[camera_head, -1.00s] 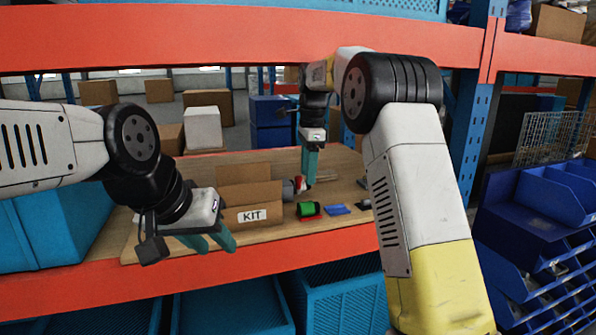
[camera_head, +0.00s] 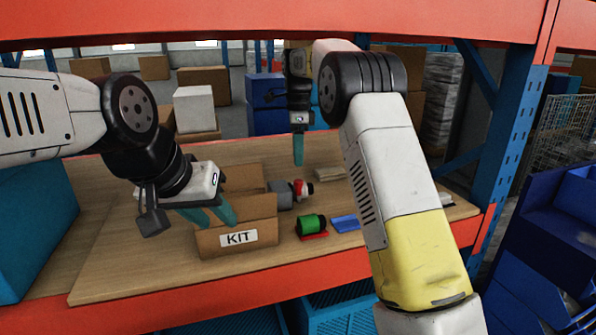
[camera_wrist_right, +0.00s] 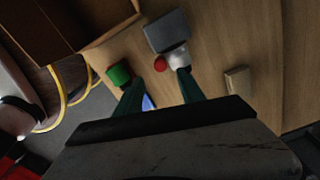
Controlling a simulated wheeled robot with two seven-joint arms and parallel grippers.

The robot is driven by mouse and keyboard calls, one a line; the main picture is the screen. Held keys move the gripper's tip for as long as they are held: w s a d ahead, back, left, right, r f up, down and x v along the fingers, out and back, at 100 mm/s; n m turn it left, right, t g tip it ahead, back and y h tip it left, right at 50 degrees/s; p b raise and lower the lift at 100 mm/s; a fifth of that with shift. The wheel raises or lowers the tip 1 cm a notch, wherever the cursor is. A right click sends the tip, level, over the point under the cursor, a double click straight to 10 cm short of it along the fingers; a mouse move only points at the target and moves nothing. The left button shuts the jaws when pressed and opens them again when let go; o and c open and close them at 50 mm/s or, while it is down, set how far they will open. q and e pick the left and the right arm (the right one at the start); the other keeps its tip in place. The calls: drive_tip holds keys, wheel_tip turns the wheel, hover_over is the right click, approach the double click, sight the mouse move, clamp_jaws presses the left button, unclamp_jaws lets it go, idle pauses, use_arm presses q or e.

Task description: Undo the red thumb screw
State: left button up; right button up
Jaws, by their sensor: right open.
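The red thumb screw (camera_head: 307,187) shows as a small red end on a grey and white fitting (camera_head: 284,194) on the wooden board, right of the KIT box. In the right wrist view the red knob (camera_wrist_right: 160,64) sits beside a white part (camera_wrist_right: 177,57) and a grey block (camera_wrist_right: 167,30). My right gripper (camera_head: 298,164) points down above and behind the fitting. Its spread fingers (camera_wrist_right: 158,88) hold nothing, and the knob lies ahead of them, apart.
The open cardboard KIT box (camera_head: 237,246) stands left of the fitting. A green spool (camera_head: 311,225) on a red base and a blue piece (camera_head: 346,223) lie in front. A tan block (camera_head: 328,174) lies behind. An orange beam (camera_head: 330,21) crosses above. Clear board lies left.

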sight(298, 181)
wheel_tip(298, 181, down, 8)
drive_tip(key=shift+r, duration=0.15)
idle(0.3)
clamp_jaws()
